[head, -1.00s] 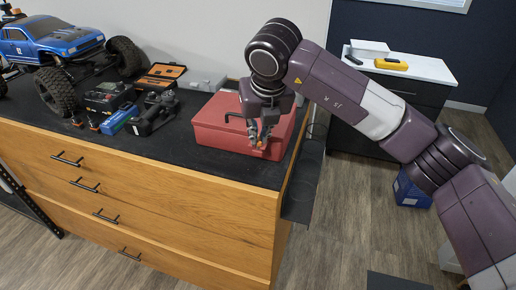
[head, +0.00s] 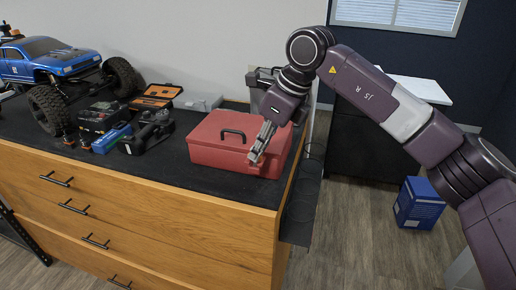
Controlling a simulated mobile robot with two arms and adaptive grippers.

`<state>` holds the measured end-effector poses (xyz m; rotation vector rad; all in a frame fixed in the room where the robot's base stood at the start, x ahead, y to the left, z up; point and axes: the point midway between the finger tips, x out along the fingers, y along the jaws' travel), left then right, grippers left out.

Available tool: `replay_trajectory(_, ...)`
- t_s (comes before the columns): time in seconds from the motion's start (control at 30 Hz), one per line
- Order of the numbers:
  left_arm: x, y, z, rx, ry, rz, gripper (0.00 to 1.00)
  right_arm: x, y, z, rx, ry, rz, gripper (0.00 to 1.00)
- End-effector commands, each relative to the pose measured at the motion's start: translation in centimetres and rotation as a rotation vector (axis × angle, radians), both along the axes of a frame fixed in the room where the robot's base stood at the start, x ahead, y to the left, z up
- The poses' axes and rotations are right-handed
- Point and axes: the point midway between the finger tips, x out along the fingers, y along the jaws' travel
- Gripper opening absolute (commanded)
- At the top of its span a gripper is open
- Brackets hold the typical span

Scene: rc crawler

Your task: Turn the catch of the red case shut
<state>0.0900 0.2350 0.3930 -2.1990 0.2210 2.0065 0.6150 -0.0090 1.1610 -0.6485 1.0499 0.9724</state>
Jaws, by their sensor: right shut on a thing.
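The red case (head: 215,152) sits near the right end of the black worktop, its lid down and a dark handle (head: 233,133) on top. My right gripper (head: 255,159) reaches in from the right, tilted, with its fingertips together at the upper front of the case. It is shut on what appears to be the catch, which the fingers hide. I cannot tell how far the catch is turned. My left gripper is not in view.
A blue RC crawler (head: 55,62) stands at the far left of the worktop (head: 160,175). A black-and-orange open box (head: 156,96), a cordless tool (head: 150,132) and a blue item (head: 112,138) lie left of the case. A blue box (head: 418,204) is on the floor.

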Motion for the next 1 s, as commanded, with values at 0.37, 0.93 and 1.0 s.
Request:
replay_trajectory(0.37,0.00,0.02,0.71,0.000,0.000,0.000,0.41,0.17,-0.01,0.18,0.001,-0.003,0.145,0.00)
replay_trajectory(0.93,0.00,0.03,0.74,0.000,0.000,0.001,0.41,0.17,0.02,0.12,0.001,-0.002,0.166,0.13)
replay_trajectory(1.0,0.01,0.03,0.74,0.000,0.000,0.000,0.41,0.16,0.02,0.10,0.001,-0.002,0.166,0.20)
